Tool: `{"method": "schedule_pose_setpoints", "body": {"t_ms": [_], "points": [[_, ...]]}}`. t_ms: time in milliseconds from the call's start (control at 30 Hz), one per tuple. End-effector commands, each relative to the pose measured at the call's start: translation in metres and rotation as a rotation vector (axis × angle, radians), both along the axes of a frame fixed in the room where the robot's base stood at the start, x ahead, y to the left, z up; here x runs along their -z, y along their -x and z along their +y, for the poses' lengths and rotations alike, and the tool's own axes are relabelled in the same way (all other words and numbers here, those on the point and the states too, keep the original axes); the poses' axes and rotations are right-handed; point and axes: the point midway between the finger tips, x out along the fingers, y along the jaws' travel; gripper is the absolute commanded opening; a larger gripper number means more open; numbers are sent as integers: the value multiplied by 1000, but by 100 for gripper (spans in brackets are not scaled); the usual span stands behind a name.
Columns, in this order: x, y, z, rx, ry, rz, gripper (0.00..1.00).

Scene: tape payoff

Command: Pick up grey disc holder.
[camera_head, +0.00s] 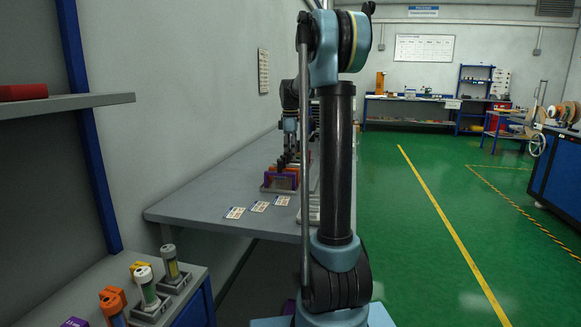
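A small grey rack (264,188) stands on the long grey table, with upright orange and purple pieces in it; I cannot tell whether it is the grey disc holder. No other thing there is clearly a disc holder. My arm rises through the middle of the view and hides part of the table. What looks like my gripper (284,163) is small and dark beyond the arm, close above or behind the coloured pieces. Its fingers are too small to tell open from shut, and I cannot tell whether it touches anything.
The grey table (185,211) bears several printed cards (259,206); its front left is bare. A bench at lower left holds several capped cylinders (145,285), some in grey square bases. A shelf (70,103) juts out above. The green floor (410,240) at right is clear.

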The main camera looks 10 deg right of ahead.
Motion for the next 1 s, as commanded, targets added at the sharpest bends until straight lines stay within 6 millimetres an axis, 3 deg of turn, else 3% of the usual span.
{"method": "schedule_pose_setpoints", "body": {"t_ms": [33, 133, 600, 900, 1000], "points": [[0, 0, 0, 0, 0, 0, 20], [0, 0, 0, 0, 0, 0, 0], [-2, 0, 1, -1, 0, 0, 0], [-35, 0, 4, -5, 0, 0, 0], [-35, 3, -6, -11, 0, 0, 0]]}}
